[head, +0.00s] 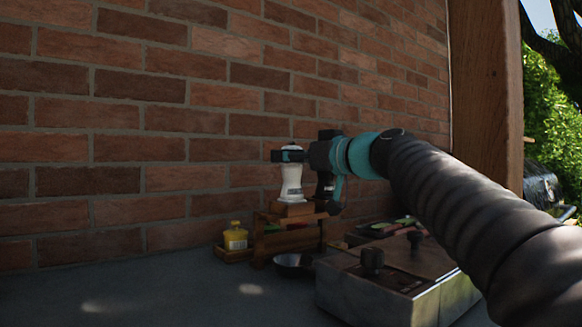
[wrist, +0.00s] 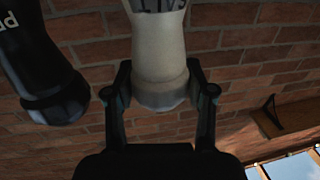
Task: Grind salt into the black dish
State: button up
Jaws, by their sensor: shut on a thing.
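The white salt grinder (head: 291,184) is upright at the wooden stand (head: 268,217), its base at or just above a wooden block on top. My gripper (head: 287,156) is shut on its upper part, coming from the right. In the wrist view my gripper (wrist: 161,82) has one finger on each side of the salt grinder (wrist: 158,45), with part of its lettering showing. A black grinder (wrist: 42,60) with white letters is beside it. The black dish (head: 293,264) sits on the table at the foot of the stand; its inside is mostly hidden.
A yellow bottle (head: 235,237) stands left of the stand. A grey box-like unit with dark knobs (head: 385,290) is at the front right, below my arm. The brick wall (head: 150,120) is close behind. The left part of the table (head: 120,295) is clear.

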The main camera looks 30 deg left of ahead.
jog(key=m+t+h, duration=0.1)
jog(key=m+t, duration=0.1)
jog(key=t, duration=0.1)
jog(key=shift+s+r, duration=0.1)
jog(key=shift+r, duration=0.05)
jog(key=shift+m+t+h+p, duration=0.5)
jog(key=shift+t+h+p, duration=0.05)
jog(key=shift+t+h, duration=0.05)
jog(key=shift+m+t+h+p, duration=0.9)
jog(key=shift+m+t+p, duration=0.1)
jog(key=shift+t+p, duration=0.25)
dwell(0.4)
jog(key=o, duration=1.2)
jog(key=v, duration=1.1)
jog(key=shift+s+d, duration=0.2)
jog(key=shift+d, duration=0.15)
